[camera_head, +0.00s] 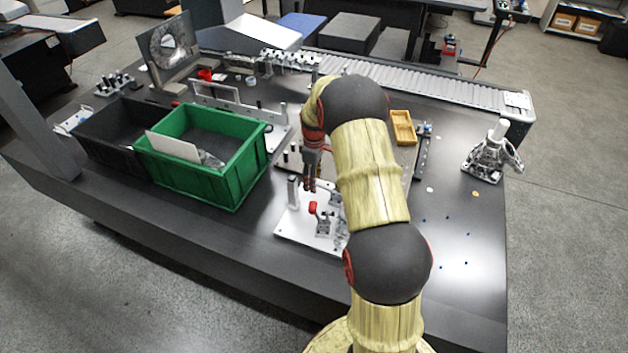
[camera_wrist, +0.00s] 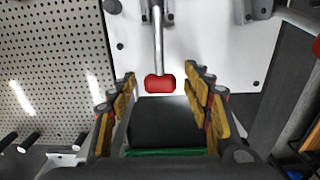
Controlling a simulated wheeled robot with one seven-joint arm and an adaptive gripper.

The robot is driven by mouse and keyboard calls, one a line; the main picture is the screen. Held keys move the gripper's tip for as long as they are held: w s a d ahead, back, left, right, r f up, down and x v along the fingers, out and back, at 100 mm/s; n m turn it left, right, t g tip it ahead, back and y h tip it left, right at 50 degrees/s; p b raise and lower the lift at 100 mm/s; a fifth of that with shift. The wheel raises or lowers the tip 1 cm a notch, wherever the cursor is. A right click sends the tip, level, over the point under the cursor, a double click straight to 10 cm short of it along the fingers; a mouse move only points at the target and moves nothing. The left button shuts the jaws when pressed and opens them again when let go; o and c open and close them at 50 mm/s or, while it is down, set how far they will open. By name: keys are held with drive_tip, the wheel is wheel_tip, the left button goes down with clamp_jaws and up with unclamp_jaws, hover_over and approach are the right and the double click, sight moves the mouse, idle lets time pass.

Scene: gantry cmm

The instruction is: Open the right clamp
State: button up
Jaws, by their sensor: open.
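A white plate (camera_head: 290,228) on the dark table carries toggle clamps. One clamp's red handle tip (camera_head: 313,207) stands up near the plate's left side. In the wrist view, a lever with a red tip (camera_wrist: 160,83) runs down from the top, over the white plate (camera_wrist: 205,40). A second red tip (camera_wrist: 317,46) is cut off at the right edge. My gripper (camera_head: 309,188) points down over the plate, and its fingers (camera_wrist: 162,98) are open and empty on either side of the central red tip, apart from it. My arm hides part of the plate; which clamp is the right one is unclear.
A green bin (camera_head: 215,190) and a black bin (camera_head: 100,150) stand left of the plate. A perforated plate (camera_wrist: 55,60) lies beside the white plate. A yellow tray (camera_head: 403,127) and a metal fixture (camera_head: 487,158) are at the right. The table's right front is mostly clear.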

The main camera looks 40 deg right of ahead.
drive_tip(key=shift+r, duration=0.1)
drive_tip(key=c, duration=0.4)
clamp_jaws()
idle(0.4)
